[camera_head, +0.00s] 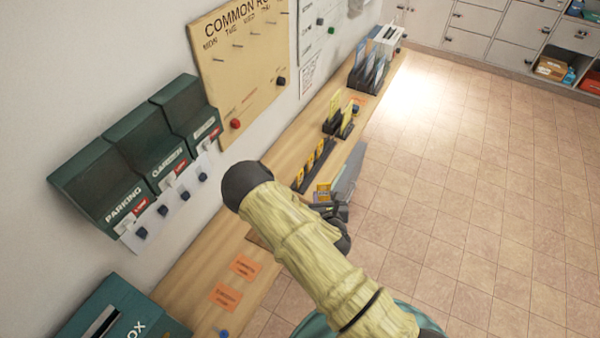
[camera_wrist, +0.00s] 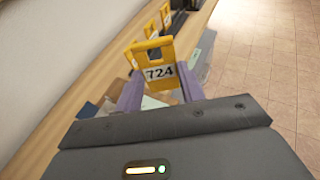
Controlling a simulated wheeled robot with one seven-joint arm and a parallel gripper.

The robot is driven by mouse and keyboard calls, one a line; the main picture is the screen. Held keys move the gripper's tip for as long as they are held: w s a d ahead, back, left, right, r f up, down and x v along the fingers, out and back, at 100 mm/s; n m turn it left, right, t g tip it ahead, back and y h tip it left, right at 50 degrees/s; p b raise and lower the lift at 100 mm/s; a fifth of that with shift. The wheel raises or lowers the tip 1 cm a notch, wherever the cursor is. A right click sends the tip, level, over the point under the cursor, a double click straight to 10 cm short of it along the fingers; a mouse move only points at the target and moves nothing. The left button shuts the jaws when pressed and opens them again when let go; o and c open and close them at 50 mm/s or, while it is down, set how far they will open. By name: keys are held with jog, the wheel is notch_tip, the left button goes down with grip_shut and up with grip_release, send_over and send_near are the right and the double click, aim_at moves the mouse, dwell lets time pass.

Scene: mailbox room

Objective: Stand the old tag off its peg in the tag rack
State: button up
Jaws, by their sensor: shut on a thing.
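A yellow tag (camera_wrist: 153,58) numbered 724, with a square hole near its top, is upright between my gripper's (camera_wrist: 158,92) purple fingers in the wrist view. The fingers are shut on its lower part. In the head view the tag (camera_head: 322,190) shows small beside my gripper (camera_head: 328,203), over the shelf's right edge. A dark rack (camera_head: 316,166) with several yellow tags stands on the wooden shelf beyond my gripper. More yellow tags (camera_wrist: 166,16) show behind the held one in the wrist view. My arm hides part of the shelf.
Orange cards (camera_head: 245,267) lie on the near shelf. Small dark holders (camera_head: 341,120) stand farther along. The tiled floor (camera_head: 480,180) to the right is clear.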

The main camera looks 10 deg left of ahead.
jog(key=s+d+f+m+h+b, duration=0.1)
jog(key=s+d+f+b, duration=0.1)
jog(key=d+f+b, duration=0.3)
jog(key=s+d+f+m+h+b, duration=0.1)
jog(key=d+f+b, duration=0.3)
jog(key=d, duration=0.5)
notch_tip(320, 180, down, 3)
jog(key=shift+s+r+b, duration=0.1)
jog(key=shift+s+b, duration=0.25)
jog(key=shift+s, duration=0.55)
